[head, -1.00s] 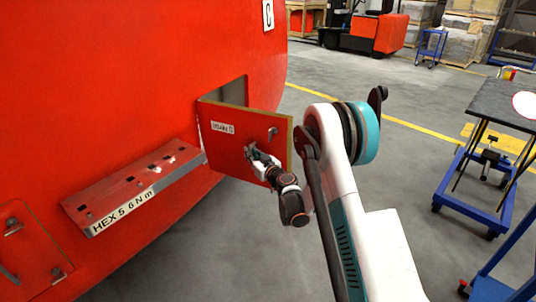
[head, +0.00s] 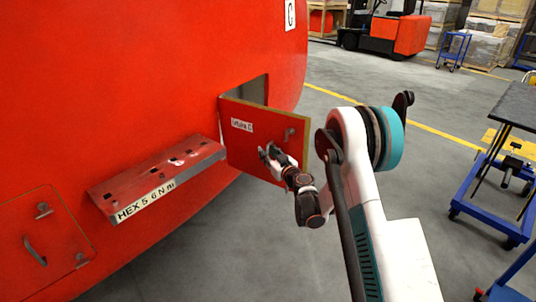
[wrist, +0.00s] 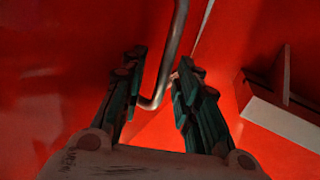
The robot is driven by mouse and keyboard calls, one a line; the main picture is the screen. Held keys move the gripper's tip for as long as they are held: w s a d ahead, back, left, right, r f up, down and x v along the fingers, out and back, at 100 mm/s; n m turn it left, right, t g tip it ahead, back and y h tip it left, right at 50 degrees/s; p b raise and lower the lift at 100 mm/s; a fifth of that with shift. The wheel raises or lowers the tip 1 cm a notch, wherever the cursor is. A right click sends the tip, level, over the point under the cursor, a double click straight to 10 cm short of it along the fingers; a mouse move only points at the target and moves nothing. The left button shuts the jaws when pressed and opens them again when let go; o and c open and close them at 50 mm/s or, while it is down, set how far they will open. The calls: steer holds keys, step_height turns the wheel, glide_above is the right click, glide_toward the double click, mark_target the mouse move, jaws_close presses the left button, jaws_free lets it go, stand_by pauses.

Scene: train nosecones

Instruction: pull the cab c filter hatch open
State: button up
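The cab c filter hatch (head: 252,146) is a red panel with a small white label, whose wording is hard to read. In the head view it stands swung out from the red nosecone, with a dark opening (head: 255,90) behind it. My gripper (head: 267,153) is at the front of this panel, below a small latch (head: 290,134). In the wrist view my gripper (wrist: 160,85) has its two dark green fingers spread. A bent grey metal handle (wrist: 171,50) runs between them, apart from at least the left finger. Contact with the right finger is unclear.
A ledge (head: 160,182) marked HEX 5 6 N m juts out left of the hatch. Another closed panel (head: 60,225) with a handle is at lower left. A blue trolley (head: 485,215) stands at right. Grey floor (head: 220,265) is open below the hatch.

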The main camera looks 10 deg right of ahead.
steer(key=v, duration=1.2)
steer(key=shift+a+r, duration=0.1)
steer(key=s+a+r+g, duration=0.3)
steer(key=s+r, duration=0.4)
steer(key=r, duration=0.1)
steer(key=s+a+r+g, duration=0.2)
steer(key=s+r, duration=0.5)
steer(key=s+d+m+g+h, duration=0.2)
steer(key=s+d+h, duration=0.1)
steer(key=s, duration=1)
steer(key=s+d+m+g+h, duration=0.2)
steer(key=s+d+h, duration=0.1)
steer(key=s, duration=1.1)
steer(key=shift+d+f+m, duration=0.4)
steer(key=shift+d+f, duration=0.05)
steer(key=shift+d, duration=0.2)
